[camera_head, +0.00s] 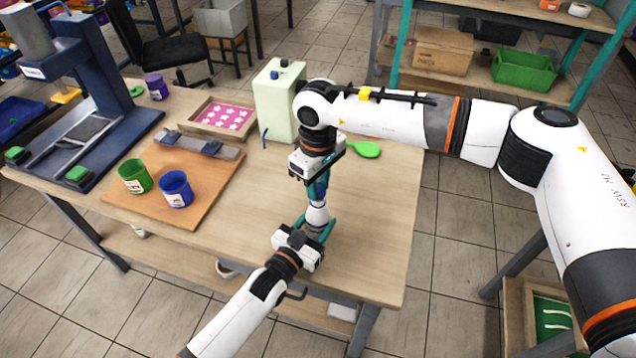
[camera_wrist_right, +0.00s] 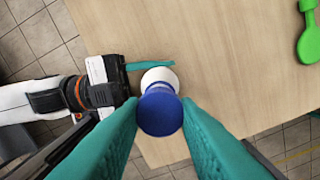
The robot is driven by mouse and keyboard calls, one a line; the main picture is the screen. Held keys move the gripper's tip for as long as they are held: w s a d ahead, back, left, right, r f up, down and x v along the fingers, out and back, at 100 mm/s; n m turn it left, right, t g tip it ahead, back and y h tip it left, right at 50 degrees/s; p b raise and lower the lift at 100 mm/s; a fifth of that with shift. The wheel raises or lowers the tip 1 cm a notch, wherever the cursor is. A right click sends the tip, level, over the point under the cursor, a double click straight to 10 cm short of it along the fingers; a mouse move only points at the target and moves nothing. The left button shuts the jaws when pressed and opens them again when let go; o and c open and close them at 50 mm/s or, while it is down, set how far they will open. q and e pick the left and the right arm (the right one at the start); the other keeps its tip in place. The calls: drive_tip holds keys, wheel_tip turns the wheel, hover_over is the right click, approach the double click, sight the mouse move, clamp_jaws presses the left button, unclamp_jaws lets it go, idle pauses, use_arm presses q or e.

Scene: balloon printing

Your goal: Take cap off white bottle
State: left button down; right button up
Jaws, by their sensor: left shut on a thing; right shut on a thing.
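The white bottle (camera_head: 317,213) is upright near the table's front right edge; its lower part is hidden by my left gripper. My left gripper (camera_head: 319,232) comes in from the lower left and is shut on the bottle's body. The blue cap (camera_head: 320,190) sits on top of the bottle. My right gripper (camera_head: 317,184) points down from above and is shut on the cap. In the right wrist view the blue cap (camera_wrist_right: 160,113) is between the teal fingers, with the white bottle (camera_wrist_right: 158,77) behind it and the left gripper (camera_wrist_right: 140,75) beside it.
A green cup (camera_head: 134,178) and a blue cup (camera_head: 176,190) stand on an orange-brown board (camera_head: 150,212) at the left. The table (camera_head: 250,215) is clear between board and bottle.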

sight(318, 188)
drive_tip(key=shift+r, duration=2)
use_arm(q)
drive_tip(key=c, duration=0.6)
unclamp_jaws()
drive_tip(key=shift+s, duration=0.1)
